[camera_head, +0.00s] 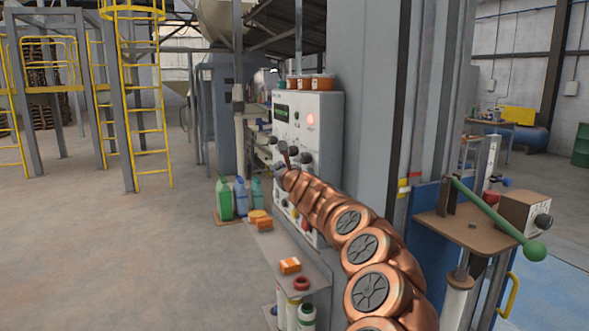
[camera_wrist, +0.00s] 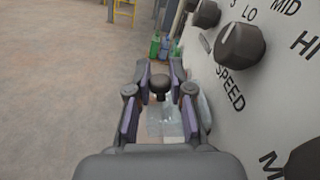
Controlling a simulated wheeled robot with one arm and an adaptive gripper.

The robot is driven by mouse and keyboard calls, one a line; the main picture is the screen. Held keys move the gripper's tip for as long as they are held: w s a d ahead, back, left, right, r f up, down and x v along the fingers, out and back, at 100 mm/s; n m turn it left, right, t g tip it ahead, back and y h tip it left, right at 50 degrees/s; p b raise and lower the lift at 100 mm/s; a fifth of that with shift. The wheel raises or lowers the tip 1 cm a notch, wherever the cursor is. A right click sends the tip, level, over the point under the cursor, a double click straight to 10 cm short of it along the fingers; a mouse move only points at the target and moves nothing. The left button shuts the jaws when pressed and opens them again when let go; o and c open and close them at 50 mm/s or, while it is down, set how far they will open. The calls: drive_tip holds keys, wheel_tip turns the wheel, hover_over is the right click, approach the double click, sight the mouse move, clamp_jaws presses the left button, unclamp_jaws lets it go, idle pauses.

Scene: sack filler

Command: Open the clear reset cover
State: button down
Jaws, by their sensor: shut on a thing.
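The clear reset cover (camera_wrist: 170,122) shows in the wrist view as a faint see-through shape between my finger pads, by the white panel. Its outline is hard to make out, and I cannot tell how far it is swung. My gripper (camera_wrist: 160,108) is shut on it, with one pad on each side. A dark round knob (camera_wrist: 160,86) shows between the fingers, a little beyond. In the head view my gripper (camera_head: 284,157) is small and dark at the front of the control panel (camera_head: 322,106), and the cover cannot be made out there.
The SPEED knob (camera_wrist: 241,44) sticks out of the panel close to the right of my fingers. Green and blue bottles (camera_head: 224,198) stand on the floor beyond. A narrow bench (camera_head: 280,250) with orange items lies below my arm. The floor at left is open.

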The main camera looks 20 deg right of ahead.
idle(0.4)
drive_tip(key=c, duration=1)
unclamp_jaws()
drive_tip(key=shift+c, duration=0.2)
drive_tip(key=shift+d, duration=0.1)
